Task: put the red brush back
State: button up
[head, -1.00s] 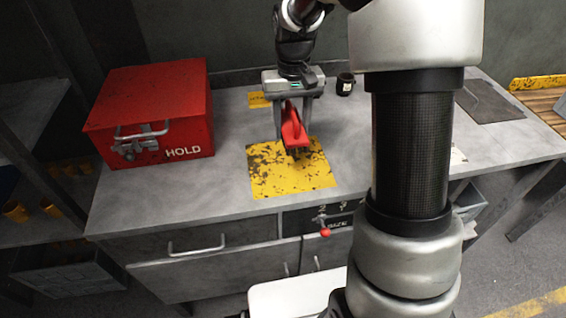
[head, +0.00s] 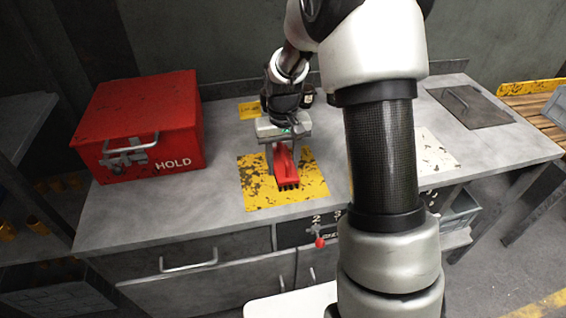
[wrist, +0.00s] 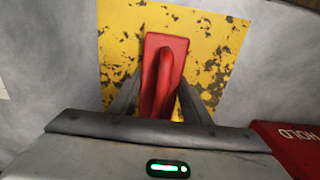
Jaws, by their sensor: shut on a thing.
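The red brush (head: 284,168) is in my gripper (head: 284,160) over the worn yellow patch (head: 256,190) on the bench top. Its dark bristles point down at the patch's front right part. I cannot tell whether the bristles touch the patch. In the wrist view the red brush (wrist: 165,62) lies between my two fingers, with the yellow patch (wrist: 205,35) behind it. My gripper (wrist: 160,105) is shut on the brush handle.
A red box marked HOLD (head: 140,125) stands on the bench at left. A small yellow label (head: 249,109) lies behind my gripper. A white speckled sheet (head: 434,152) and a dark plate with a handle (head: 470,106) lie at right. A red-knobbed lever (head: 319,241) sticks out in front.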

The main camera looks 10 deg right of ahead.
jog(key=shift+f, duration=0.2)
jog(key=o, duration=1)
jog(key=shift+r, duration=0.15)
